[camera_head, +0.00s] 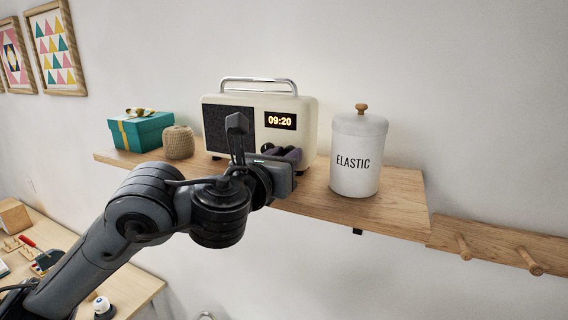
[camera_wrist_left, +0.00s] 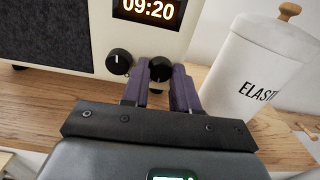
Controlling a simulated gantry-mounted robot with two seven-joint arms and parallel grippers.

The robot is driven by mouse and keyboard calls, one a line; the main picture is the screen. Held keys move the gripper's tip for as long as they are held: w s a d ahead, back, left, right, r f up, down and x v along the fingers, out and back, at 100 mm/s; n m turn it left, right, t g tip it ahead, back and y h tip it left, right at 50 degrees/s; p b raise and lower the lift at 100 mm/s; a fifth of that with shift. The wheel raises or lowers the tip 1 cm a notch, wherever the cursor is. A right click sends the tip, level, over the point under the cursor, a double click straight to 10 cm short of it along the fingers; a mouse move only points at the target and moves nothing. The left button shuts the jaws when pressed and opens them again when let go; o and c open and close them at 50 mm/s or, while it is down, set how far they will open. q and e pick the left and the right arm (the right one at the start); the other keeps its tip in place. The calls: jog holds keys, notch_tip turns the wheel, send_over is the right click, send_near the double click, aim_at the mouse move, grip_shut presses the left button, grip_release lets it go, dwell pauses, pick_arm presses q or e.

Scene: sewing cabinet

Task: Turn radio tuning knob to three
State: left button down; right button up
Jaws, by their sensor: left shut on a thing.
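The cream radio (camera_head: 309,120) stands on the wooden shelf, with a dark speaker grille and a lit display (camera_head: 280,120) reading 09:20. In the left wrist view two black knobs sit below the display (camera_wrist_left: 148,9). The left knob (camera_wrist_left: 119,61) is free, with a white mark pointing up. The right knob (camera_wrist_left: 160,68) sits between the purple fingertips of my left gripper (camera_wrist_left: 162,80), which is shut on it. Its mark and any numbers are hidden. In the head view my left gripper (camera_head: 284,154) covers the radio's lower right front. I cannot tell which knob is for tuning.
A white ELASTIC canister (camera_head: 357,160) stands close right of the gripper on the shelf (camera_head: 392,205). A twine ball (camera_head: 178,142) and a teal gift box (camera_head: 142,131) stand left of the radio. Wooden pegs (camera_head: 464,247) stick out at lower right.

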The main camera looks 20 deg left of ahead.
pick_arm(q)
jog(key=shift+m, duration=0.3)
jog(key=c, duration=1.1)
grip_release()
jog(key=shift+s, duration=0.15)
jog(key=s+p, duration=0.1)
jog(key=s, duration=0.2)
jog(key=s+p, duration=0.2)
jog(key=s, duration=0.2)
jog(key=s+p, duration=0.1)
jog(key=s, duration=0.2)
jog(key=shift+s+a, duration=0.25)
jog(key=shift+a, duration=0.1)
jog(key=shift+f, duration=0.1)
